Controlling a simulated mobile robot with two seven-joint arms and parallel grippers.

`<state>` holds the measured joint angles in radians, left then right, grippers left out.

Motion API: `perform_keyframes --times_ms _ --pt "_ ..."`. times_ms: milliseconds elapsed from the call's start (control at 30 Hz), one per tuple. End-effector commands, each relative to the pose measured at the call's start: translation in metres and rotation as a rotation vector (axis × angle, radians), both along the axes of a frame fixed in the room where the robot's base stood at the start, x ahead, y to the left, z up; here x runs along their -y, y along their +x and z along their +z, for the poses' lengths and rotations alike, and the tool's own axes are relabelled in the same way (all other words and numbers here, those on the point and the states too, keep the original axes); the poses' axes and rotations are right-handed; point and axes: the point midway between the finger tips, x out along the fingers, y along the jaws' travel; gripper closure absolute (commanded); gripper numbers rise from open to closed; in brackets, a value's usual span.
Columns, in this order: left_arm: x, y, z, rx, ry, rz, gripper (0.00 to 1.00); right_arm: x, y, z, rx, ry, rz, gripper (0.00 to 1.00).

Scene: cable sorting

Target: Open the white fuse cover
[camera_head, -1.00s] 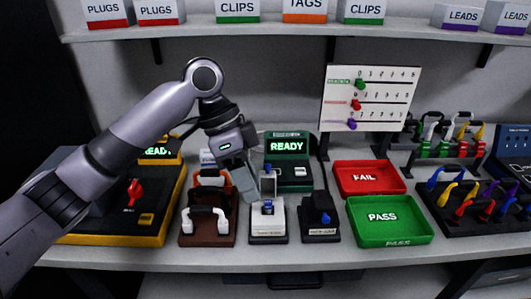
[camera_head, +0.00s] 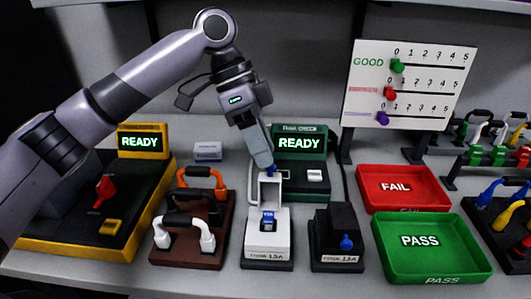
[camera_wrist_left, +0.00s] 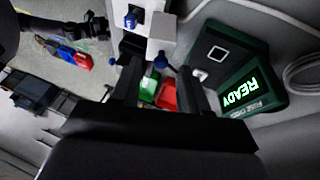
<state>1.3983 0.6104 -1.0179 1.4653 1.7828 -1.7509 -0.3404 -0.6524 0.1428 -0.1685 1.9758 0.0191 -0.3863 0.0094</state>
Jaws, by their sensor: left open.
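The white fuse holder (camera_head: 267,245) stands on a dark base at the front middle of the bench, with a blue fuse (camera_head: 267,221) in it. Its white cover (camera_head: 269,190) stands upright at the back of the holder, with a blue knob (camera_head: 270,171) at its top. My left gripper (camera_head: 268,167) points down at this knob from behind and above; its fingers are open. In the left wrist view the open fingers (camera_wrist_left: 160,88) lie on either side below the blue knob (camera_wrist_left: 160,61); contact cannot be told. My right gripper is not in view.
A black fuse holder (camera_head: 335,225) with a blue knob stands close on the right. The green fuse checker (camera_head: 310,174) is just behind. A brown stand (camera_head: 190,245) with handled cables is on the left. Red FAIL (camera_head: 440,205) and green PASS (camera_head: 475,267) trays are on the right.

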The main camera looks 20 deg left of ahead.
Motion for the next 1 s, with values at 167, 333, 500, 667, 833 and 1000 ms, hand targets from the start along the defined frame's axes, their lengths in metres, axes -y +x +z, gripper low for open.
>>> perform_keyframes --times_ms 167,333,500,667,833,1000 --pt "0.006 -0.002 -0.012 0.001 -0.001 0.001 0.55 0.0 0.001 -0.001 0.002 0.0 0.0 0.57" --pt "0.007 -0.002 -0.014 0.001 -0.001 0.001 0.55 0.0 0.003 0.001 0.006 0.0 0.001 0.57" --pt "0.007 -0.002 -0.014 0.001 -0.001 0.001 0.78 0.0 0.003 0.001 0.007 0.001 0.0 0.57" --pt "0.007 -0.002 -0.014 0.001 -0.001 0.001 1.0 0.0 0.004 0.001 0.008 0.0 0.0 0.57" --pt "0.007 -0.003 -0.011 0.018 0.006 -0.001 1.0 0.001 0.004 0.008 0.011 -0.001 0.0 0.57" --pt "0.008 -0.007 -0.006 0.094 0.028 -0.002 1.0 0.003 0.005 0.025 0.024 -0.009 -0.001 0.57"
